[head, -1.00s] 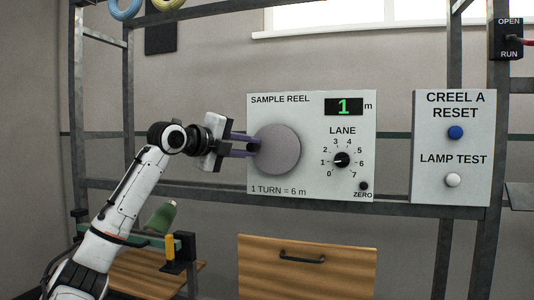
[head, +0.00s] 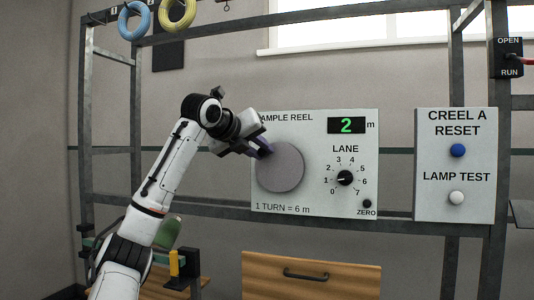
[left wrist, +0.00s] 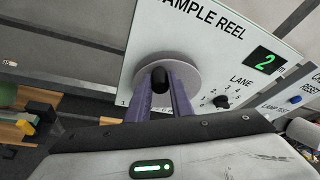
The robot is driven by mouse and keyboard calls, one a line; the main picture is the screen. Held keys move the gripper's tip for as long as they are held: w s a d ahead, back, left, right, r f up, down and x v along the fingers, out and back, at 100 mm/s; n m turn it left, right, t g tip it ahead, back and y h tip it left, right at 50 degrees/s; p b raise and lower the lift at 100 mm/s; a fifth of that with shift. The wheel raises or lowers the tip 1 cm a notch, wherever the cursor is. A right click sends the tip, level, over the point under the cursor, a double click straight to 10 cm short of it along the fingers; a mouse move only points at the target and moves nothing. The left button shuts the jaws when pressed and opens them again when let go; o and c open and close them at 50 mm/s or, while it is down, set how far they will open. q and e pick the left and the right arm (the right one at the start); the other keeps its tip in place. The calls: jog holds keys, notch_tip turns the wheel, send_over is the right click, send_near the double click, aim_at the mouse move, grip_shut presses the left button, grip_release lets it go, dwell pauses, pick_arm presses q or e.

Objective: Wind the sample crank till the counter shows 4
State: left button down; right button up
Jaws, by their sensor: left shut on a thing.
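The sample reel panel (head: 315,205) is a pale plate with a round grey crank disc (head: 281,168). The counter (head: 346,125) shows a green 2, and it also reads 2 in the left wrist view (left wrist: 264,60). My left gripper (head: 264,150) is at the upper left of the disc. In the left wrist view its purple fingers (left wrist: 160,84) are shut on the dark crank knob (left wrist: 160,77) on the disc (left wrist: 185,72). In the head view the gripper hides the knob. My right gripper is not in view.
The panel also has a lane dial (head: 345,178) and a black zero button (head: 367,203). A second panel (head: 434,205) at right carries a blue button (head: 458,150) and a white button (head: 457,197). A wooden drawer (head: 310,285) is below.

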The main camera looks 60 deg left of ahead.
pick_arm(q)
jog(key=shift+r, duration=0.35)
jog(key=c, duration=1.6)
grip_release()
jog(key=shift+f, duration=0.1)
jog(key=shift+o, duration=0.2)
jog(key=shift+f, duration=0.1)
jog(key=b+v, duration=0.2)
jog(key=v, duration=0.8)
jog(key=shift+d, duration=0.15)
